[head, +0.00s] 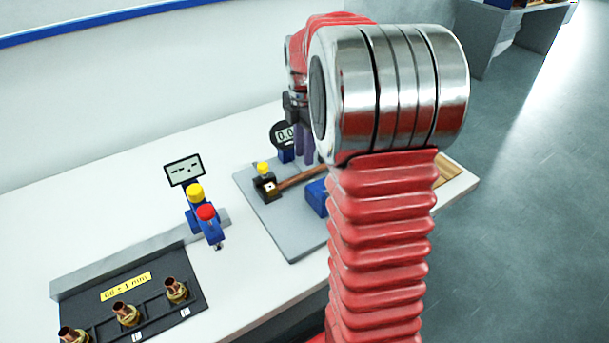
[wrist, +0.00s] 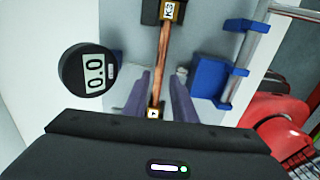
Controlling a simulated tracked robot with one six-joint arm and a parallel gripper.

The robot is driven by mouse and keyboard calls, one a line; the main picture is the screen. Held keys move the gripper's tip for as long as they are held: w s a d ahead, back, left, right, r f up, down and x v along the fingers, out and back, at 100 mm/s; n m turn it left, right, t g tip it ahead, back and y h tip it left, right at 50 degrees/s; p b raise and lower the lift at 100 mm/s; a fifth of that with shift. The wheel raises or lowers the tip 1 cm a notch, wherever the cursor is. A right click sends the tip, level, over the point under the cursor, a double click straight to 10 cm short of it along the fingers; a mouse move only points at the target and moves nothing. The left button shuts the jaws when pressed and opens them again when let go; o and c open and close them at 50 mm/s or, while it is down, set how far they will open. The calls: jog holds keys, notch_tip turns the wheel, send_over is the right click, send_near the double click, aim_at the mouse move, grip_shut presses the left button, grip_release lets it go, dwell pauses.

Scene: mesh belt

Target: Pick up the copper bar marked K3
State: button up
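The copper bar (wrist: 164,50) runs up and down the wrist view, with a small label reading K3 (wrist: 168,11) at its far end. Its near end carries another small pale tag and lies close to my gripper body. My gripper (wrist: 160,87) has its two purple fingers on either side of the bar, with a gap on each side, so it is open and holds nothing. In the head view the bar (head: 297,178) lies above a grey plate, with its left end in a dark block. My gripper (head: 304,150) shows partly behind my arm, which hides the bar's right part.
A round gauge reading 0.0 (wrist: 90,76) stands left of the bar, and a blue fixture (wrist: 212,75) stands to its right. A black tray (head: 140,300) with several copper fittings is at the table's front left. Red and yellow buttons (head: 205,213) stand between.

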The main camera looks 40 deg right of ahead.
aim_at(304, 175)
jog(key=shift+f, duration=0.85)
jog(key=shift+a+f, duration=0.1)
jog(key=shift+f, duration=2.45)
jog(key=shift+c, duration=0.3)
grip_shut()
